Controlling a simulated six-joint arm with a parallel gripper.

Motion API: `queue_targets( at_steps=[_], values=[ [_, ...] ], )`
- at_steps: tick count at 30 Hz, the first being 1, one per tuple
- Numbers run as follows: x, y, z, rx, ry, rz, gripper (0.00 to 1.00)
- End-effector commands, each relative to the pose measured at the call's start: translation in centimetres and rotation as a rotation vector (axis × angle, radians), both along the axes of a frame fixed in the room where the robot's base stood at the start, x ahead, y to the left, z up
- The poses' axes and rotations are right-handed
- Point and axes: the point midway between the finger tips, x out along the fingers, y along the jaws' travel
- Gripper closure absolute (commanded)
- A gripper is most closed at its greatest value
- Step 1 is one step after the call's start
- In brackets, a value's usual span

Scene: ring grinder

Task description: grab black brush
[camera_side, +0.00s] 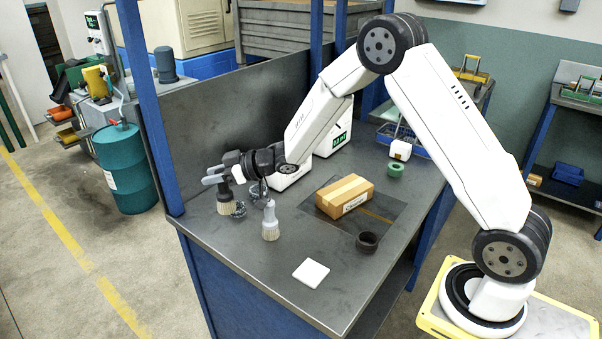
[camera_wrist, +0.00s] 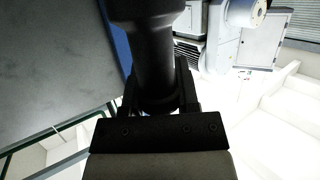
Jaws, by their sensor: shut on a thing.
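The black brush (camera_side: 224,196) has a dark body with pale bristles pointing down, near the left end of the workbench in the side view. My gripper (camera_side: 222,178) is shut on its upper part. In the wrist view the brush's dark body (camera_wrist: 150,60) sits between the fingers of my gripper (camera_wrist: 160,88) and fills the upper middle; its bristles are hidden there. I cannot tell whether the bristles touch the bench. A grey brush (camera_side: 270,220) with pale bristles stands upright to the right of it.
On the bench (camera_side: 240,255) are a grey wiry piece (camera_side: 239,209) close to the black brush, a cardboard box (camera_side: 345,196), a black ring (camera_side: 367,242), a white tile (camera_side: 311,273) and a green ring (camera_side: 396,169). A blue post (camera_side: 150,110) rises at the left corner. The front left bench surface is clear.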

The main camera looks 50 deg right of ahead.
Motion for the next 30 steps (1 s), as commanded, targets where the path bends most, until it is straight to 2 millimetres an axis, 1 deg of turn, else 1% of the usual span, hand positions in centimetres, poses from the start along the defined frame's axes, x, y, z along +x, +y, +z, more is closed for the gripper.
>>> queue_targets(
  at_steps=[1, 6, 12, 15, 21, 30],
  values=[
    [-0.8, -0.1, 0.5, 0.001, 0.000, -0.001, 1.00],
    [-3.4, -0.2, 1.6, 0.001, -0.002, -0.001, 1.00],
    [-5.7, -0.4, 2.6, -0.001, -0.002, -0.002, 1.00],
    [-6.5, -0.5, 3.0, 0.000, -0.002, -0.001, 1.00],
    [-7.4, -0.5, 3.3, 0.000, -0.002, -0.001, 1.00],
    [-7.5, -0.5, 3.4, 0.000, -0.001, 0.000, 1.00]
  ],
)
